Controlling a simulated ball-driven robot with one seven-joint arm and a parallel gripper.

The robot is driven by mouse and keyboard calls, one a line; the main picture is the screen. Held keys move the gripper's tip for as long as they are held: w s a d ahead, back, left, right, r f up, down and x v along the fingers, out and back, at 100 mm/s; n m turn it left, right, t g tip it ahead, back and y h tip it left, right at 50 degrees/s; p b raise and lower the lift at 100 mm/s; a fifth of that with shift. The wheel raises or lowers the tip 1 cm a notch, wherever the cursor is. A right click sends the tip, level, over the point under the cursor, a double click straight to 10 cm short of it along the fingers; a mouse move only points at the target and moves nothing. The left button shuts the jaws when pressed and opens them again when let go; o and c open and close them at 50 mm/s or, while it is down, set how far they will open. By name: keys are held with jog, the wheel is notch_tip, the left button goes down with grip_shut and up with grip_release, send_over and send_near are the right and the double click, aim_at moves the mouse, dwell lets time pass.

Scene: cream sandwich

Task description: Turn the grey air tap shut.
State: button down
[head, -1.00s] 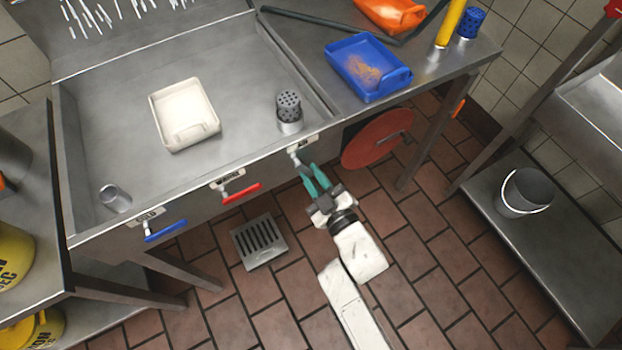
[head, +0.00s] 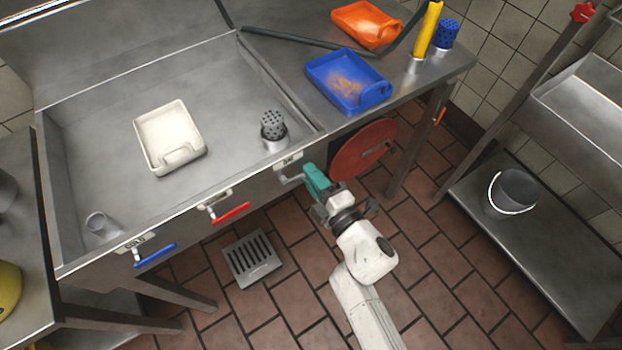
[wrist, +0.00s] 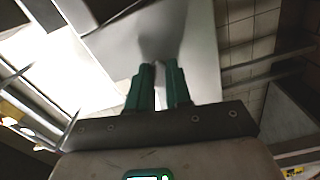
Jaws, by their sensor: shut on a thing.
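The grey air tap (head: 286,179) is on the front face of the steel sink, at the right end of the row of taps. Its grey lever points right, toward my fingers. My gripper (head: 310,176) is shut on the tap's lever with its green fingers, which hide the lever's outer end. In the wrist view the two green fingers (wrist: 160,76) stand close together with a pale grey strip between them, against a blurred steel surface.
A red-handled tap (head: 231,213) and a blue-handled tap (head: 155,255) sit left along the sink front. A red disc (head: 362,150) hangs under the counter just right of my gripper. A floor drain (head: 251,260) lies below.

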jog(key=shift+r+n, duration=0.45)
jog(key=shift+n, duration=0.55)
jog(key=c, duration=1)
grip_release()
jog(key=shift+c, duration=0.2)
jog(key=v, duration=1.1)
jog(key=shift+w, duration=0.15)
